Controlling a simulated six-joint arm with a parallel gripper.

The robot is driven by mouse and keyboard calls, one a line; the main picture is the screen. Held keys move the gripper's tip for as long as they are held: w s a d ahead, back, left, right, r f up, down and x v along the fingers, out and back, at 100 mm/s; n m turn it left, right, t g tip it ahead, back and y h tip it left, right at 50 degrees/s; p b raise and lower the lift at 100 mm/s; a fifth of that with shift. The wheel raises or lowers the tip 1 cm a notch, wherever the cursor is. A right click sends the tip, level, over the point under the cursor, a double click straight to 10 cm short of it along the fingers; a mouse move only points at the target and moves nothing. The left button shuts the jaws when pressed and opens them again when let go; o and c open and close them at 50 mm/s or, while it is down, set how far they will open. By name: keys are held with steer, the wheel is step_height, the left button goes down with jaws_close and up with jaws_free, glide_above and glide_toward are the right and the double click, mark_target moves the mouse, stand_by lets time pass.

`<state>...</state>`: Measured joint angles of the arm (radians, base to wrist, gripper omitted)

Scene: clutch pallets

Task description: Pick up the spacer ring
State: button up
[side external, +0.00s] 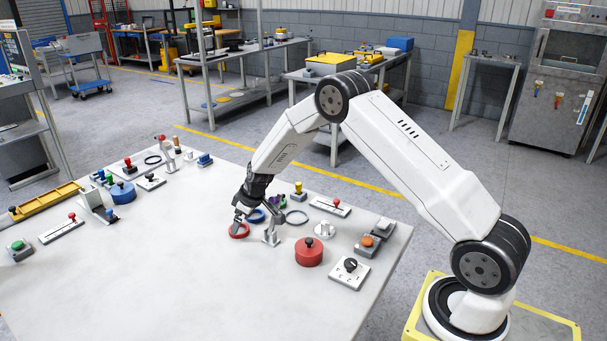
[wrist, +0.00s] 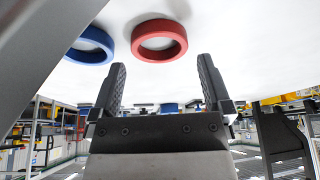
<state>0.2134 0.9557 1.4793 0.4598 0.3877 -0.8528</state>
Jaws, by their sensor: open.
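Several rings lie flat on the white table (side external: 150,270), and I cannot tell by name which is the spacer ring. A red ring (side external: 239,236) lies right under my gripper (side external: 241,220) in the side view. In the wrist view the red ring (wrist: 159,54) is whole, just beyond the fingertips of my gripper (wrist: 161,68) and between their lines. The fingers are apart with nothing between them. A blue ring (wrist: 91,45) lies beside the red one; in the side view this blue ring (side external: 256,217) is partly hidden.
A grey upright lever fixture (side external: 271,236) stands close right of the red ring. A red cylinder with a black knob (side external: 309,252) and a rotary switch plate (side external: 349,273) are farther right. The table's front left is clear.

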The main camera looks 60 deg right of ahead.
steer(key=shift+x, duration=1.35)
steer(key=c, duration=0.9)
steer(key=shift+r, duration=0.15)
steer(key=shift+c, duration=0.2)
step_height(320, 180, up, 18)
